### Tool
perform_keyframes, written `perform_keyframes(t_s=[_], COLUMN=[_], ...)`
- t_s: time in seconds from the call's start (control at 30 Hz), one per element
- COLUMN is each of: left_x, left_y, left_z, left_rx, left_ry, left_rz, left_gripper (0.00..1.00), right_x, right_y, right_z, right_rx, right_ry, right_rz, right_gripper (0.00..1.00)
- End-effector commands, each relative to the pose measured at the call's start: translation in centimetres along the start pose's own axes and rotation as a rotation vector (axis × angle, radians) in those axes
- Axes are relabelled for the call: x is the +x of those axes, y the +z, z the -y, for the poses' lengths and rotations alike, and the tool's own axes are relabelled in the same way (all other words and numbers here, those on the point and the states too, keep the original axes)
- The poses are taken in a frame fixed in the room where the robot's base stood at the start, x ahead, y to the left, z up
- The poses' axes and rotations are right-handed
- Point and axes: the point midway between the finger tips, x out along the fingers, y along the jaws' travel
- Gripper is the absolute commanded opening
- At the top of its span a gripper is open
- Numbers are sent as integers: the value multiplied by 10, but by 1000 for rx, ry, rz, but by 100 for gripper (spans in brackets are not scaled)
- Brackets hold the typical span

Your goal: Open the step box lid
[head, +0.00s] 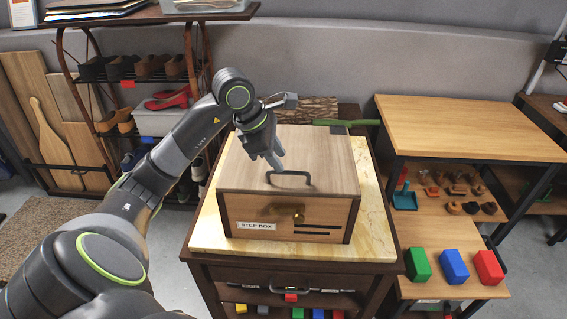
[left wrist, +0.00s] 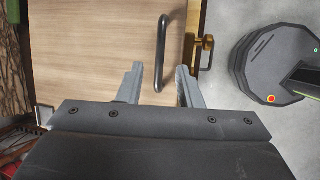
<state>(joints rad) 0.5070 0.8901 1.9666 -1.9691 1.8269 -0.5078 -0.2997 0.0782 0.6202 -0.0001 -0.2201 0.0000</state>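The step box (head: 325,218) is a wooden box with a "STEP BOX" label on its front, and its lid (head: 325,150) is shut. A dark bar handle (head: 290,174) stands on the lid near the front edge. A brass latch (head: 298,214) is on the front face. My left gripper (head: 277,166) is just above the lid at the handle. In the left wrist view its fingers (left wrist: 158,72) are apart, and one end of the handle (left wrist: 162,45) shows between them. I cannot tell whether they touch it. My right gripper is not in view.
The box stands on a marble-topped table (head: 377,235). A green-handled object (head: 345,122) lies behind the box. A wooden table (head: 460,125) is at right, with coloured blocks (head: 454,266) on a lower shelf. A shoe rack (head: 140,90) stands at left.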

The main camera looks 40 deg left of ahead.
Motion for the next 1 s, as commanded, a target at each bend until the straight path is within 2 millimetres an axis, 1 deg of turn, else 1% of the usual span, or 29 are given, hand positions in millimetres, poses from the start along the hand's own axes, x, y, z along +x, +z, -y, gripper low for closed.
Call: perform_keyframes(t_s=[0.03,0.1,0.3,0.43,0.67,0.77,0.93,1.0], left_x=[8,18,36,40,41,41,40,40], left_y=[1,0,0,0,0,0,0,0], left_z=[1,1,0,0,0,0,0,0], left_rx=[-2,-2,-1,-1,0,0,0,0], left_ry=[-5,-5,-2,-1,0,0,0,0], left_rz=[2,2,1,-1,-1,-1,-1,-1], left_gripper=[32,32,32,32,32,22,0,0], right_x=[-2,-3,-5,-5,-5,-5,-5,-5], right_y=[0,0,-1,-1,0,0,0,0], right_z=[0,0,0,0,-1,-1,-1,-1], right_rx=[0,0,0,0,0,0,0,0], right_ry=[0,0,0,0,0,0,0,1], right_rz=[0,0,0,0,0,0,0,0], right_gripper=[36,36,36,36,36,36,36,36])
